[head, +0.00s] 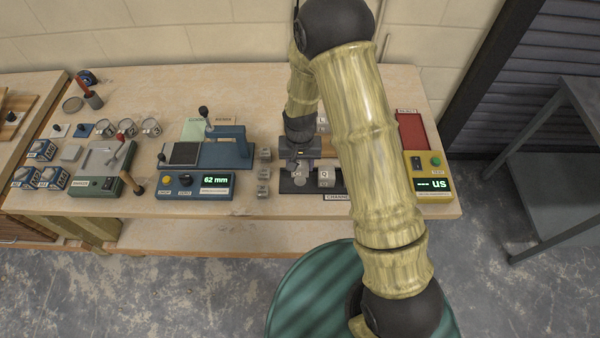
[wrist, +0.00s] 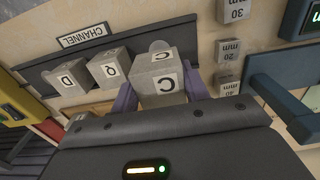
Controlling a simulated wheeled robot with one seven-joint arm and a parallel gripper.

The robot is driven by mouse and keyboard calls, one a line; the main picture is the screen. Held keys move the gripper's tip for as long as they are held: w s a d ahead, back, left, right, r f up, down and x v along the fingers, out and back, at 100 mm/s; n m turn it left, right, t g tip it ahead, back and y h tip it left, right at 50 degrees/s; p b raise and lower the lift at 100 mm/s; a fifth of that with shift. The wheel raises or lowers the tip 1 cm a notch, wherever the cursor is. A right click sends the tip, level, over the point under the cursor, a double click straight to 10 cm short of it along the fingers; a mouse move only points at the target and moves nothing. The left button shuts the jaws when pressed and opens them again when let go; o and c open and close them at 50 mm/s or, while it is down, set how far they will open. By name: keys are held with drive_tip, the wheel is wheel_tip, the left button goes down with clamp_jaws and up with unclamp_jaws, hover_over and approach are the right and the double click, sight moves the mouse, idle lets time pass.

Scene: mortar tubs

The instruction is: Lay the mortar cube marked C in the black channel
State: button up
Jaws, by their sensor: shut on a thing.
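My gripper (wrist: 160,92) is shut on the grey mortar cube marked C (wrist: 158,76), with a purple finger on each side of it. In the head view my gripper (head: 300,166) is at the left part of the black channel (head: 288,187), and the cube is hard to make out there. In the wrist view the channel (wrist: 186,36) runs behind the cube. I cannot tell whether the cube touches the channel floor or hangs above it. Cubes marked Q (wrist: 108,69) and D (wrist: 72,76) stand beside it to the left, at the channel.
Spacer blocks marked in mm (wrist: 228,50) stand in a row just right of the cube. A blue device reading 62 mm (head: 195,186) is to the left. A yellow tester (head: 428,175) and red tray (head: 411,130) are to the right. My arm hides part of the bench.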

sight(300, 180)
drive_tip(key=shift+f, duration=0.8)
drive_tip(key=shift+f, duration=0.15)
drive_tip(key=shift+f+p, duration=0.65)
drive_tip(key=shift+f, duration=1.3)
drive_tip(key=shift+f, duration=0.2)
drive_tip(key=o, duration=1.2)
drive_tip(key=shift+c, duration=0.2)
drive_tip(key=shift+r, duration=0.2)
drive_tip(key=shift+r+b, duration=1.6)
drive_tip(key=shift+r, duration=4.4)
